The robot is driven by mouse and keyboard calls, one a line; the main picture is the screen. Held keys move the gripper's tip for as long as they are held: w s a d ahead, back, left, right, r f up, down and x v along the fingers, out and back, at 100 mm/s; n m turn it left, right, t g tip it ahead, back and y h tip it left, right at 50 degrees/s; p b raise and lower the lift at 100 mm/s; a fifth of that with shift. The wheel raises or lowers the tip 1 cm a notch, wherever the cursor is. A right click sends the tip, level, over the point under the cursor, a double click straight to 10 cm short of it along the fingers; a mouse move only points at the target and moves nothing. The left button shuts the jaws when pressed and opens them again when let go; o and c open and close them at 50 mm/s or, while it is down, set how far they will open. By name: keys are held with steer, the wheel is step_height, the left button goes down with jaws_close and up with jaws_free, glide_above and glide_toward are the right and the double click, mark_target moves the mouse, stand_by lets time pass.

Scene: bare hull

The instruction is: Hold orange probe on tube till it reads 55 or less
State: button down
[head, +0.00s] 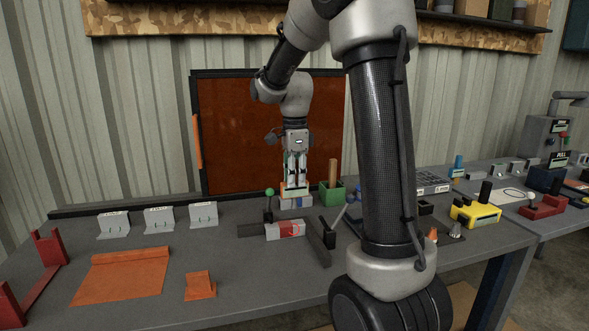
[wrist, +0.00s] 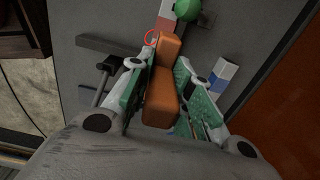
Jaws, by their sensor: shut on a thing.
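My gripper (wrist: 165,90) is shut on the orange probe (wrist: 160,90), a blocky orange piece between its green-padded fingers. In the head view my gripper (head: 296,182) points down at the back of the bench, with some orange at its fingertips. A bar with white and red sections (head: 285,230), which may be the tube, lies in front of it. It also shows at the top of the wrist view (wrist: 167,18). A red ring mark lies by the bar. In the wrist view the probe's far end is close to the ring; I cannot tell contact. No reading is legible.
A green-knobbed lever (head: 269,192) stands by the bar. A blue and white block (head: 297,202) is below my gripper, and a green box (head: 333,192) is to its right. An orange mat (head: 120,275) and small orange stand (head: 200,285) lie front left.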

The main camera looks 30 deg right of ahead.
mark_target(295, 196)
steer(key=shift+f, duration=2.15)
stand_by(4.5)
steer(key=shift+r, duration=4)
